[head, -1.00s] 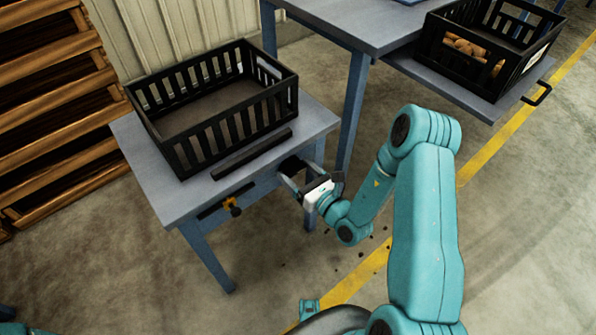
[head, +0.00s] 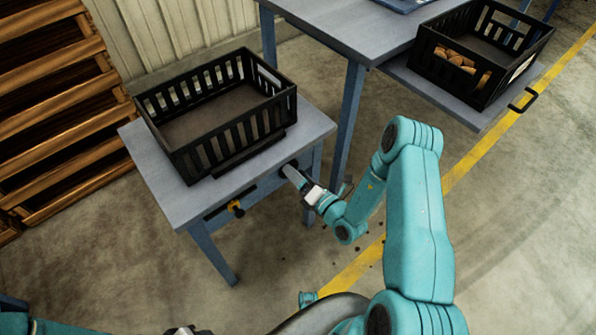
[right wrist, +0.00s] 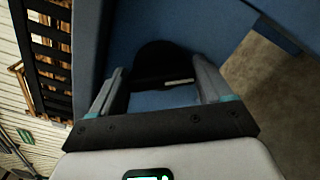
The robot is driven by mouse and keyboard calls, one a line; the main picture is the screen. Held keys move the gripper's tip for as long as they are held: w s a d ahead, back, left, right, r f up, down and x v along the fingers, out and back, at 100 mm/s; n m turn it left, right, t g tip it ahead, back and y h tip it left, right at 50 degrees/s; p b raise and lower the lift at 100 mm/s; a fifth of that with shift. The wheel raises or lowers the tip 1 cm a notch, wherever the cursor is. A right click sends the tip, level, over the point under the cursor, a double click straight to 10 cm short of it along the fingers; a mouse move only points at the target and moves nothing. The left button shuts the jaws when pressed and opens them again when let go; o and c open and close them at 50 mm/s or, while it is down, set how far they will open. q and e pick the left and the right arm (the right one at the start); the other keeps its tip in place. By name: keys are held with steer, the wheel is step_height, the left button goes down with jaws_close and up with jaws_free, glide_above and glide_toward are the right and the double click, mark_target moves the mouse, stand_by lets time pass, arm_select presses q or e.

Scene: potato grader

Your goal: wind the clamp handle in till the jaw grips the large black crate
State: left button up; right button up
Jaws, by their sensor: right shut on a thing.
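The large black crate (head: 215,120) stands on the small grey-blue table. The clamp jaw, a black bar (head: 246,154), lies along the crate's near side and appears against it; I cannot tell how tightly. My right gripper (head: 290,171) is at the table's near edge, shut on the black clamp handle (head: 284,166), which my fingers mostly hide. In the right wrist view the dark round handle (right wrist: 163,58) sits between my gripper's two fingers (right wrist: 163,88). My left gripper (head: 188,330) only peeks in at the bottom edge, its fingers cut off.
A taller table (head: 330,30) with a shelf stands behind right. The shelf holds another black crate (head: 480,85) with potatoes. Wooden pallets (head: 60,110) stand left. The floor at right is open.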

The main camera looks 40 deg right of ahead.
steer(key=m+p, duration=0.3)
steer(key=m, duration=0.8)
steer(key=shift+f, duration=0.2)
steer(key=shift+m, duration=0.3)
steer(key=o, duration=1)
steer(key=s, duration=0.5)
steer(key=s+d, duration=0.1)
steer(key=s, duration=0.4)
steer(key=s+p, duration=0.1)
steer(key=s, duration=0.5)
steer(key=shift+s+d, duration=0.1)
steer(key=shift+d, duration=0.05)
